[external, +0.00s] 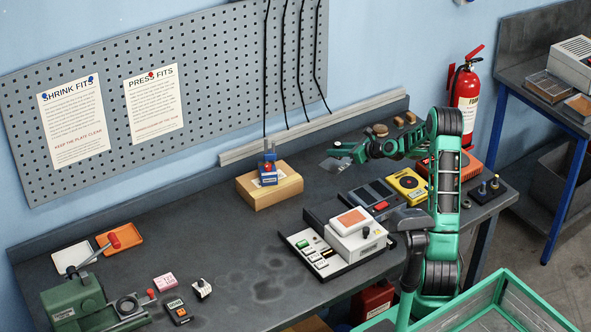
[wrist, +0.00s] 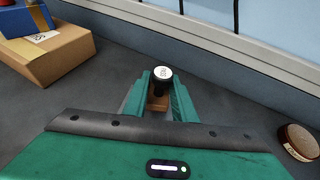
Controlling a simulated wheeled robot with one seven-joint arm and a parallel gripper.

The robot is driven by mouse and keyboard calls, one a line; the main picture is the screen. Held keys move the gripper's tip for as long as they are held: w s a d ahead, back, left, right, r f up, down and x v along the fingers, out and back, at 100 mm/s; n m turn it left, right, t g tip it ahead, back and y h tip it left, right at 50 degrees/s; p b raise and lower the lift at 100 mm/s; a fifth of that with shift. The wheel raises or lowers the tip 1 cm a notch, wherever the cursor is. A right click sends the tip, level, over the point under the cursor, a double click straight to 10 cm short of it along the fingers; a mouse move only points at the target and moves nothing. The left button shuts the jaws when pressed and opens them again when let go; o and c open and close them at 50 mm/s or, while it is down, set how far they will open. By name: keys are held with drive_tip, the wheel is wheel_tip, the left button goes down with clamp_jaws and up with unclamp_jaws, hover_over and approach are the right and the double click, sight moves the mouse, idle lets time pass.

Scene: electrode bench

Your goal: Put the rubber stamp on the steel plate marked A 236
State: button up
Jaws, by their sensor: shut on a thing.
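My gripper (wrist: 161,84) is shut on the rubber stamp (wrist: 162,78), which has a dark handle, a round white labelled top and a brown wooden base. The stamp looks upright between the green fingers. No marking A 236 is readable. I cannot tell whether the stamp touches anything below.
A cardboard box (external: 270,187) with a blue item (external: 268,174) on it stands left of my gripper. Round wooden pieces (external: 380,130) lie behind to the right. A grey rail (external: 310,128) runs along the back. Instruments (external: 358,228) fill the front right; the middle left of the bench is clear.

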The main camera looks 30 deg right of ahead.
drive_tip(key=shift+f, duration=1.4)
drive_tip(key=o, duration=1)
drive_tip(key=shift+f, duration=0.1)
drive_tip(key=shift+o, duration=0.2)
drive_tip(key=v, duration=1.2)
drive_tip(key=shift+a, duration=0.1)
